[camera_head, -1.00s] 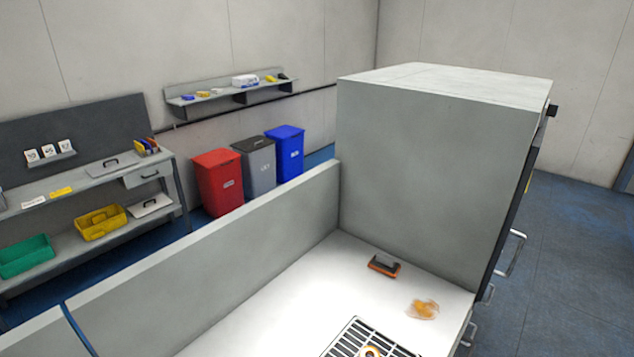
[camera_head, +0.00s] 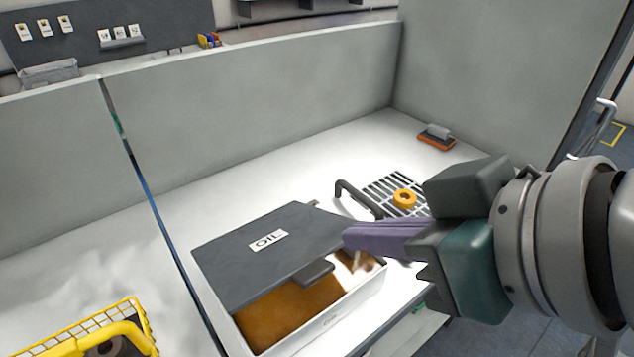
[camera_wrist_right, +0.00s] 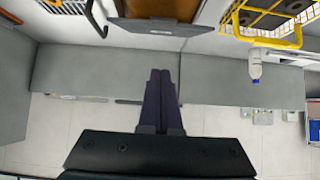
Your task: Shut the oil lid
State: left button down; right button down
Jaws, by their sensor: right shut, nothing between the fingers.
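The oil box is a light container with brown oil inside; its pale front wall (camera_head: 335,318) faces the lower right in the head view. Its dark grey lid (camera_head: 265,250), labelled OIL, stands partly open, tilted up over the box with the oil showing below its front edge. The lid's edge also shows at the top of the right wrist view (camera_wrist_right: 155,27). My right gripper (camera_head: 348,237) is shut and empty, its purple fingers by the lid's right corner. I cannot tell whether they touch. The fingers point towards the lid in the right wrist view (camera_wrist_right: 160,74). My left gripper is out of view.
A yellow wire basket (camera_head: 125,335) stands at the lower left. A grey partition (camera_head: 250,85) runs along the back. White counter is clear between.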

send_over(320, 274)
jog(key=w, duration=0.1)
jog(key=f, duration=0.6)
jog(key=shift+a+f+b, duration=0.2)
jog(key=shift+a+b, duration=0.1)
jog(key=shift+a, duration=0.05)
jog(key=f, duration=0.2)
jog(key=s+f, duration=0.1)
jog(key=shift+d, duration=0.35)
jog(key=shift+s+d+f, duration=0.15)
jog(key=shift+f, duration=0.25)
